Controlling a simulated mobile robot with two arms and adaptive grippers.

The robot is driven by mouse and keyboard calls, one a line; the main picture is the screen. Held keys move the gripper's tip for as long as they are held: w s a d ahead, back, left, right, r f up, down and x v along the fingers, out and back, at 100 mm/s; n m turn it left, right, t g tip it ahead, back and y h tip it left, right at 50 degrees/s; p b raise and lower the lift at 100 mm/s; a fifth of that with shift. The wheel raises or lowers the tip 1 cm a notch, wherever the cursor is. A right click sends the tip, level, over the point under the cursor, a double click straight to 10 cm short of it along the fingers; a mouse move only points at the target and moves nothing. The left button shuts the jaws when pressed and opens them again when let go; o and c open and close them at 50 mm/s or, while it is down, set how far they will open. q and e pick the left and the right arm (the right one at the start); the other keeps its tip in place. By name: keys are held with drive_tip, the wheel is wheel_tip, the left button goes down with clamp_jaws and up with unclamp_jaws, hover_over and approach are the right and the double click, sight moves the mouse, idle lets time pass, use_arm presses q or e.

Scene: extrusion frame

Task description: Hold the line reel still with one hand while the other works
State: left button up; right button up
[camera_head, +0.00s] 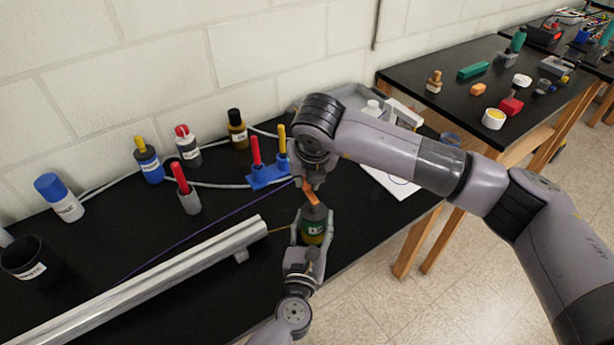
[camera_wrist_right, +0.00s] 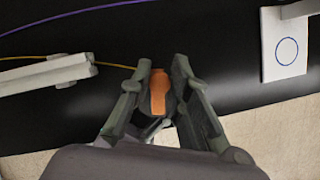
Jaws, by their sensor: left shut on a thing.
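The line reel (camera_head: 314,228) is dark with a green and yellow labelled body and a grey top. My left gripper (camera_head: 313,240) is shut around its sides, near the front edge of the black table. An orange piece (camera_head: 310,192) stands on top of the reel; it also shows in the right wrist view (camera_wrist_right: 160,92). My right gripper (camera_head: 313,184) is above the reel, pointing down. In the right wrist view its fingers (camera_wrist_right: 162,65) are apart, on either side of the orange piece. A thin yellow line (camera_head: 279,230) runs from the reel toward the aluminium extrusion (camera_head: 160,280).
A blue holder (camera_head: 268,176) with red and yellow tools stands behind. Several labelled bottles and cups line the wall, including a blue-capped one (camera_head: 60,198). A white sheet (camera_head: 393,182) with a circle lies right of the reel. A second table (camera_head: 450,92) holds small objects.

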drive_tip(key=o, duration=0.4)
drive_tip(key=v, duration=1.2)
drive_tip(key=shift+f, duration=0.1)
